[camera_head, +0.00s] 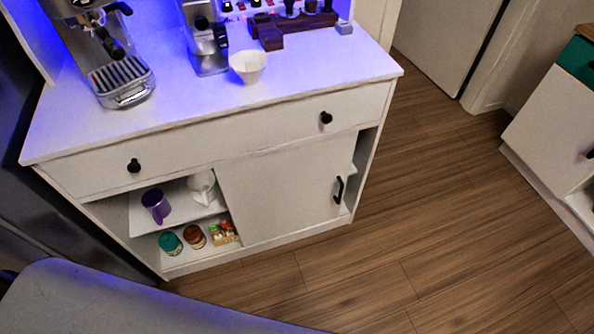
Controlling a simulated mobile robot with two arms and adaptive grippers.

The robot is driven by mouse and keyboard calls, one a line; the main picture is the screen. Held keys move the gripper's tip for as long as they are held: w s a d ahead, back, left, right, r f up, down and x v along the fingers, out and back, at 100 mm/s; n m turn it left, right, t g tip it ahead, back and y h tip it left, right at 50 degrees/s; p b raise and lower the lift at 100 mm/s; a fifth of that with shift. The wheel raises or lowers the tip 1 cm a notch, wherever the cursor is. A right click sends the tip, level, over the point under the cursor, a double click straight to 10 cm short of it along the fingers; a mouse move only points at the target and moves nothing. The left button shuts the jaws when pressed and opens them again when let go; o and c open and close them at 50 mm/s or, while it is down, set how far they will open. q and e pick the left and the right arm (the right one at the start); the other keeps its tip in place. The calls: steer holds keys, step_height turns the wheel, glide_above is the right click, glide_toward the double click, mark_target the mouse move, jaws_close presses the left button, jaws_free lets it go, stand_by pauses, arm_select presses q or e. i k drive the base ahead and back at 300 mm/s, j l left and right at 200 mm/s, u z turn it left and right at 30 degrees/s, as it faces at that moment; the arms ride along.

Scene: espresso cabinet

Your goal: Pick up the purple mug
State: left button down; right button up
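The purple mug (156,206) stands on the upper shelf (178,205) inside the open left part of the white cabinet (281,185). Its handle side faces the front, toward the lower right. A white cup or pitcher (202,186) stands to its right on the same shelf, close to the edge of the cabinet's door. Neither of my grippers shows in the head view.
Jars (170,242) and a small box of items (223,232) sit on the lower shelf. The door (290,187) covers the right part. An espresso machine (105,60), a grinder (207,45) and a white bowl (248,66) stand on top. The floor (430,220) at right is clear.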

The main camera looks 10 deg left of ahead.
mark_target(154, 199)
steer(key=u, duration=1.65)
